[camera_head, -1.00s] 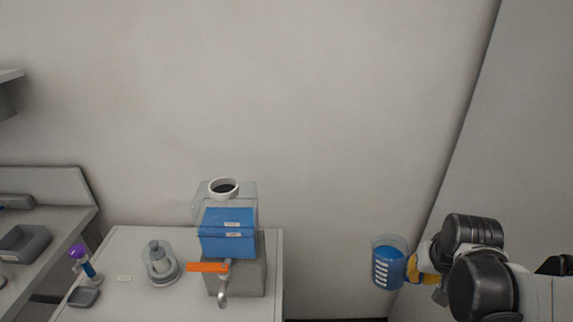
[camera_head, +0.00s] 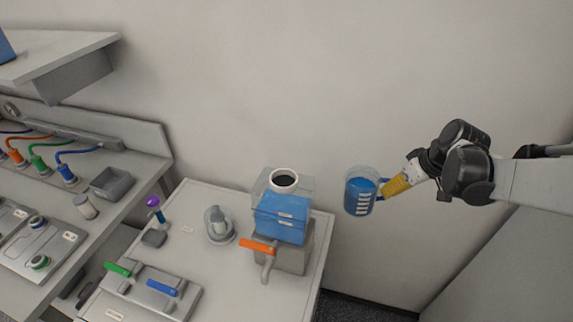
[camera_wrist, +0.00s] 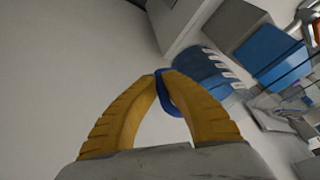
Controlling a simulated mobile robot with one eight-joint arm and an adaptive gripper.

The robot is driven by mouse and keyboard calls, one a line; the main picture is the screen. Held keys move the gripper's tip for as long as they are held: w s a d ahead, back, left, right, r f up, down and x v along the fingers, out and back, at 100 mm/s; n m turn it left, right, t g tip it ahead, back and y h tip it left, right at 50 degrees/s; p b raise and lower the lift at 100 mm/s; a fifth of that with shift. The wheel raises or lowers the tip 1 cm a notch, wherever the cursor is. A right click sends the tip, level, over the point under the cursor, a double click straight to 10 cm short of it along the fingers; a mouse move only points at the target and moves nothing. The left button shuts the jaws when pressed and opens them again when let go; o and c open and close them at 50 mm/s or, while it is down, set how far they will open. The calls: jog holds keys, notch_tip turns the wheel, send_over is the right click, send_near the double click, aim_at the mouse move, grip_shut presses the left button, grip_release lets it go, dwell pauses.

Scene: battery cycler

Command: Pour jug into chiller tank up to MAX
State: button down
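The jug (camera_head: 360,192) is a clear cup with blue liquid, white level marks and a blue handle. My gripper (camera_head: 386,188), with yellow fingers, is shut on its handle and holds it in the air, about upright, right of the chiller tank. The wrist view shows the yellow fingers closing on the blue handle (camera_wrist: 168,97), with the jug (camera_wrist: 205,72) beyond. The chiller tank (camera_head: 281,216) is a clear box with blue liquid, a white round filler opening (camera_head: 284,178) on top and small labels on its front. The label text is too small to read.
The tank stands on a grey base with an orange-handled valve (camera_head: 258,245), on a white bench (camera_head: 215,275). A glass vessel (camera_head: 218,226) and a purple-topped item (camera_head: 153,203) stand to its left. Green and blue valve handles are in front. A shelf overhangs the upper left.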

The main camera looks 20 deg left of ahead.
jog(key=w+a+r+n+g+p, duration=0.2)
jog(key=a+r+n+g+p, duration=0.1)
jog(key=a, duration=0.7)
notch_tip(320, 180, up, 2)
jog(key=shift+w+n+y+p, duration=0.4)
jog(key=shift+n+p, duration=0.4)
jog(key=shift+n, duration=0.4)
jog(key=s+a+r+t+h+p, duration=0.1)
jog(key=r+t+h+p, duration=0.1)
jog(key=r+p, duration=0.3)
jog(key=s+a+r+n+t+h+p, duration=0.1)
jog(key=s+r+t+p, duration=0.1)
jog(key=r+p, duration=0.2)
notch_tip(320, 180, up, 3)
jog(key=shift+s+a+f+t+h+p, duration=0.1)
jog(key=shift+s+a+t+h+p, duration=0.2)
jog(key=shift+a+h+p, duration=0.1)
jog(key=shift+s+a+r, duration=0.15)
jog(key=shift+s+r, duration=0.05)
jog(key=shift+r, duration=0.25)
jog(key=shift+t+p, duration=0.3)
